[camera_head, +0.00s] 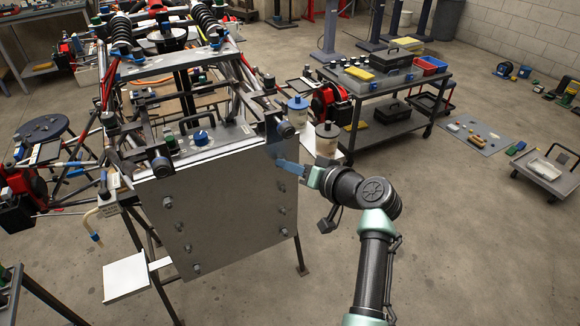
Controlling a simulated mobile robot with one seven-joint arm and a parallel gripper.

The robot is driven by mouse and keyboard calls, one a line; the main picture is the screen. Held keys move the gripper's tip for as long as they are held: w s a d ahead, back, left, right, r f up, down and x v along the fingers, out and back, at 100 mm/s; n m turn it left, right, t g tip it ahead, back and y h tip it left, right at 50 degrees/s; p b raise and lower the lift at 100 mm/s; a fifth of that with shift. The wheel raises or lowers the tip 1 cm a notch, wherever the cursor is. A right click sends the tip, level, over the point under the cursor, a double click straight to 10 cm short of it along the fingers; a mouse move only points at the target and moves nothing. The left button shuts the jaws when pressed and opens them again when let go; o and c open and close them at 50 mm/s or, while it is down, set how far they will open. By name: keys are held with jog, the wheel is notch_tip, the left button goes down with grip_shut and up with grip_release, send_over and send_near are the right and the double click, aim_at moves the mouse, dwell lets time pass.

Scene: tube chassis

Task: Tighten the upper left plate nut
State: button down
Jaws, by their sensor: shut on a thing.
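A grey metal plate (225,215) stands upright on the front of the tube chassis. Several nuts show on it. The upper left plate nut (168,202) sticks out near the plate's left edge, with others below it and along the right edge. My gripper (306,174) is at the right of the plate, shut on a blue tool (288,167) that points left toward the plate's upper right edge. The tool's far end overlaps the plate in the picture. I cannot tell whether it touches. My gripper and the tool are well away from the upper left nut.
Chassis tubes and brackets (160,165) stick out above the plate. A white tray (125,277) hangs at lower left. A tool cart (385,85) stands behind at right. The floor in front of the plate and at lower right is clear.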

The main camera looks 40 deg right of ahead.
jog(key=shift+f, duration=0.15)
jog(key=c, duration=0.8)
grip_release()
jog(key=shift+o, duration=0.2)
jog(key=v, duration=1.3)
jog(key=shift+b, duration=0.3)
